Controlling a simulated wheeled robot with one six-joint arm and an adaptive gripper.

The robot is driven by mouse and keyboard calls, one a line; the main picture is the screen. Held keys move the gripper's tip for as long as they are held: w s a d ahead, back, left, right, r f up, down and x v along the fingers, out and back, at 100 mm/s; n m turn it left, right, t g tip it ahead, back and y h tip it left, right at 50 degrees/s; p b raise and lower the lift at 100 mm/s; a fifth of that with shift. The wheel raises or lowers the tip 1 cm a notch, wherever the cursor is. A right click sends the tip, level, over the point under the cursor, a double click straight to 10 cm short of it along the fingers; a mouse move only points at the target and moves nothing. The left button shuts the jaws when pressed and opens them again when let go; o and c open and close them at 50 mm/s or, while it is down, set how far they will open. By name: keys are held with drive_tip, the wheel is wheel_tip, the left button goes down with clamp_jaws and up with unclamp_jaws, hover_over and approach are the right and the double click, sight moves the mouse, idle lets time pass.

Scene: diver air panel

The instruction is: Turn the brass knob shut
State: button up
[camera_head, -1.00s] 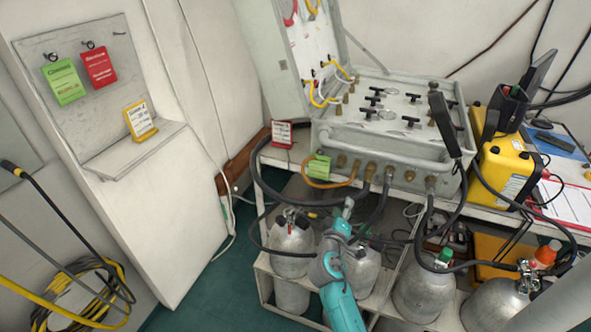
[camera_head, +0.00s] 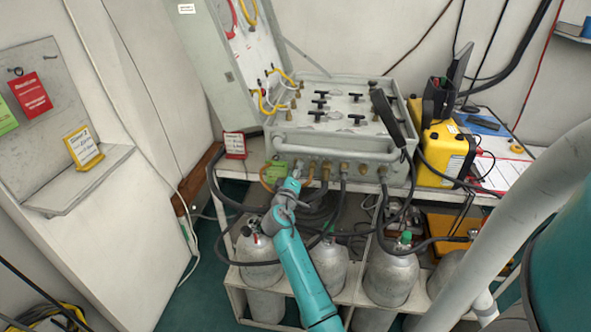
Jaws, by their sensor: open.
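The grey air panel (camera_head: 340,145) stands on a bench. A row of brass fittings runs along its front face, including one at the right (camera_head: 362,168). I cannot tell which of them is the task's brass knob. My teal arm rises from below, and my gripper (camera_head: 297,172) is at the left part of this row. It is open, with its fingers small and partly lost against the fittings and hoses. I cannot tell whether it touches a fitting. The fittings behind it are partly hidden.
Black hoses (camera_head: 235,198) loop from the panel to silver cylinders (camera_head: 390,277) on the lower shelf. A red tag (camera_head: 235,145) stands at the panel's left. A yellow case (camera_head: 446,155) stands at its right.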

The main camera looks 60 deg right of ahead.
drive_tip(key=shift+x, duration=0.95)
clamp_jaws()
